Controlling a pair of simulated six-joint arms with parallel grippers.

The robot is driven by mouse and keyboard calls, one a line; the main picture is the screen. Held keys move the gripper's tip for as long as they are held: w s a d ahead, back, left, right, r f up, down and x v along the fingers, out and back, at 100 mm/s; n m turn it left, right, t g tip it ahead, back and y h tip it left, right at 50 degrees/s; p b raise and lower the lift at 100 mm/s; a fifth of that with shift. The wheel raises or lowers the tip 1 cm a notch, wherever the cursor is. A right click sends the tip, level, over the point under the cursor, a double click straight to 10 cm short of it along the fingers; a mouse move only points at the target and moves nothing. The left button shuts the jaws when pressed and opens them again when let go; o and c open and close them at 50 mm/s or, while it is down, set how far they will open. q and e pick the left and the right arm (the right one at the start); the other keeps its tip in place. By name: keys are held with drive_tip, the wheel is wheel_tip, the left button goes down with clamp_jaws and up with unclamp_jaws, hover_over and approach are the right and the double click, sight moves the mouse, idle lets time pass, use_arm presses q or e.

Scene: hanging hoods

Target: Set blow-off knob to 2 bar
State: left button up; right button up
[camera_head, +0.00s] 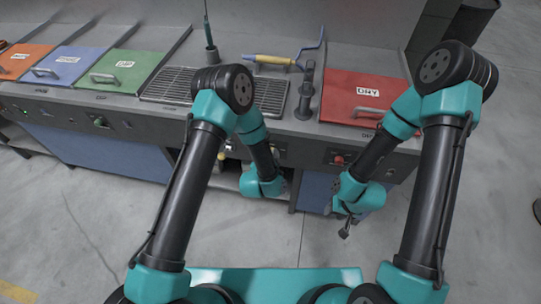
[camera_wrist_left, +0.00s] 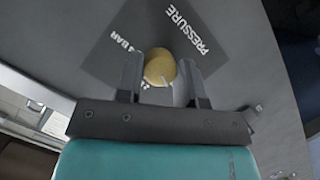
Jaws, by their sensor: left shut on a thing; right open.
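The blow-off knob (camera_wrist_left: 160,66) is a round brass-coloured knob in the left wrist view. It sits on a dark label plate (camera_wrist_left: 112,62) lettered PRESSURE, with BAR partly readable. My left gripper (camera_wrist_left: 162,72) has one finger on each side of the knob and is shut on it. A thin pale line shows near the knob's lower edge; most scale numbers are hidden behind the gripper, so I cannot read the setting. In the head view my left gripper is hidden behind its arm. My right gripper (camera_head: 346,229) is open and empty above the floor, in front of the bench.
The grey bench carries orange (camera_head: 20,62), blue (camera_head: 75,66), green (camera_head: 127,71) and red (camera_head: 364,97) lids. A grille (camera_head: 172,87) lies between them, with a yellow-handled tool (camera_head: 275,59) behind. A red button (camera_head: 338,160) is on the bench front. Floor space is clear.

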use_arm(q)
drive_tip(key=m+y, duration=0.2)
drive_tip(key=m, duration=0.2)
drive_tip(key=m+t+y, duration=0.1)
drive_tip(key=m+y, duration=0.2)
drive_tip(key=m, duration=0.2)
drive_tip(key=shift+d+f+y, duration=0.1)
drive_tip(key=shift+d+y, duration=0.05)
drive_tip(key=shift+y, duration=0.15)
drive_tip(key=shift+m+t, duration=0.3)
idle(0.4)
drive_tip(key=o, duration=0.9)
drive_tip(key=shift+s, duration=0.1)
drive_tip(key=v, duration=1.7)
drive_tip(key=shift+s, duration=0.1)
